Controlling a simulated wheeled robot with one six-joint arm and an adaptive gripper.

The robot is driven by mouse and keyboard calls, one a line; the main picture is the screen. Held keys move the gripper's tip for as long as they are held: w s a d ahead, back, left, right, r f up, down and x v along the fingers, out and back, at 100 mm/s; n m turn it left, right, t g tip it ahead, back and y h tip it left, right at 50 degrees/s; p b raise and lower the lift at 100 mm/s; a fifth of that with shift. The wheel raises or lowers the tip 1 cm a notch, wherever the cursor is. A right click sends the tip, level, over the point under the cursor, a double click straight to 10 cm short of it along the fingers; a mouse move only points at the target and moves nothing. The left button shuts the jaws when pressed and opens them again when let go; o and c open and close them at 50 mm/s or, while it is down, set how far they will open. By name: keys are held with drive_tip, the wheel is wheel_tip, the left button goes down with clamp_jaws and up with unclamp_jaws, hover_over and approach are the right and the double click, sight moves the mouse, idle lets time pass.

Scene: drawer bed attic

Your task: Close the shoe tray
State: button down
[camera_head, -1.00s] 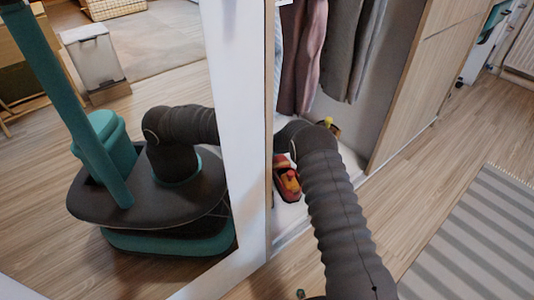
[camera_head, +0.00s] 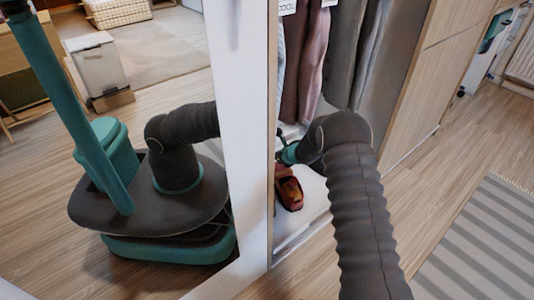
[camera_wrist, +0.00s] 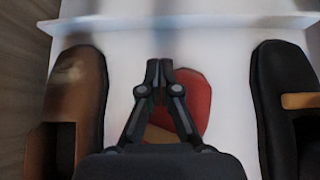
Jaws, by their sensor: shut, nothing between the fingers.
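The shoe tray (camera_head: 312,208) is a white shelf low in the open wardrobe, behind the mirrored door. It also fills much of the wrist view (camera_wrist: 222,60), with a raised white lip across the far side. A red and brown shoe (camera_head: 290,192) stands on it in the head view. My gripper (camera_wrist: 159,66) is shut and empty in the wrist view, over a red shoe (camera_wrist: 195,100) between a brown shoe (camera_wrist: 78,100) and a black shoe (camera_wrist: 275,90). Whether it touches anything is unclear. In the head view the fingertips are hidden by the wardrobe edge.
A mirrored door (camera_head: 243,130) with a white frame stands at the left and reflects my body. Clothes (camera_head: 310,60) hang above the tray. A wooden cabinet side (camera_head: 415,95) is to the right. A striped rug (camera_head: 480,240) lies on open floor.

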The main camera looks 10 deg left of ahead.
drive_tip(key=shift+t+y, duration=0.6)
drive_tip(key=shift+t, duration=0.1)
drive_tip(key=w+d, duration=0.1)
drive_tip(key=w+d+f, duration=0.1)
drive_tip(key=w, duration=0.1)
drive_tip(key=shift+w+f+p, duration=0.15)
drive_tip(key=shift+w+p, duration=0.1)
drive_tip(key=shift+p, duration=0.15)
drive_tip(key=shift+w+a+f, duration=0.1)
drive_tip(key=shift+w, duration=0.05)
drive_tip(key=b+x, duration=0.1)
drive_tip(key=x, duration=0.8)
drive_tip(key=shift+w+a+f, duration=0.15)
